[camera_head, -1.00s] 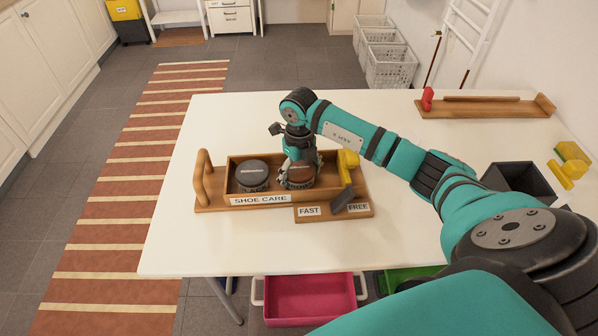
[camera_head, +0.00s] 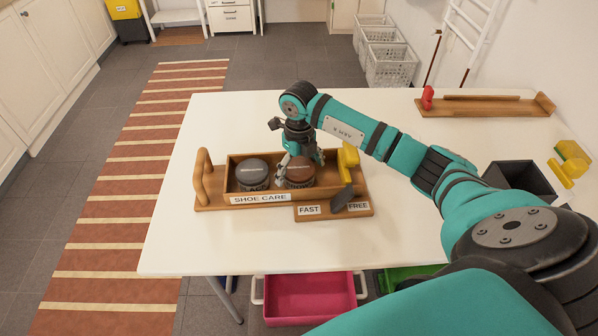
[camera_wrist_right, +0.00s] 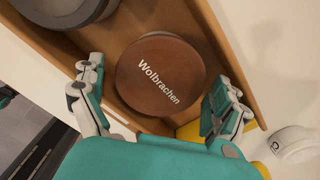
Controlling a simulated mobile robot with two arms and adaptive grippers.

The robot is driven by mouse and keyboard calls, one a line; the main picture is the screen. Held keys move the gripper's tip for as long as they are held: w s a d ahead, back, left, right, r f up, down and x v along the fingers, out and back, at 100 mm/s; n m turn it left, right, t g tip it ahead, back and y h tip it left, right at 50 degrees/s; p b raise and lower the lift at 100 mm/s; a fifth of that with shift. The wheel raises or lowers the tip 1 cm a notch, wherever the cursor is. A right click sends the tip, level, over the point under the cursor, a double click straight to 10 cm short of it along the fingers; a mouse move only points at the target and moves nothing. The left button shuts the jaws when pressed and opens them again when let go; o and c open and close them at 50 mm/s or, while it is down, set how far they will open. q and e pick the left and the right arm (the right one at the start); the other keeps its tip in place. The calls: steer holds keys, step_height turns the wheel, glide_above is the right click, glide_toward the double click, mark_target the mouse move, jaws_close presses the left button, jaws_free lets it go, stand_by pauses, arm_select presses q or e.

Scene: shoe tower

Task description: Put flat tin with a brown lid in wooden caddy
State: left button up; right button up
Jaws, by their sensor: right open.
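The flat tin with a brown lid (camera_head: 300,171) sits inside the wooden caddy (camera_head: 205,198), to the right of a dark grey-lidded tin (camera_head: 252,173). My right gripper (camera_head: 300,160) is just above and behind the brown tin. In the right wrist view its fingers (camera_wrist_right: 160,108) are spread apart, one on each side of the lid, with gaps visible. My left gripper does not show.
A yellow-handled brush (camera_head: 347,165) stands at the caddy's right end, by a small board with "FAST" and "FREE" labels (camera_head: 310,211). A dark open box (camera_head: 520,178) and a wooden tray (camera_head: 485,107) are at the right. The table's left front is clear.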

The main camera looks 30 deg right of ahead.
mark_target(299, 168)
step_height(299, 168, up, 11)
steer(key=b, duration=0.1)
steer(key=shift+f, duration=0.2)
stand_by(0.5)
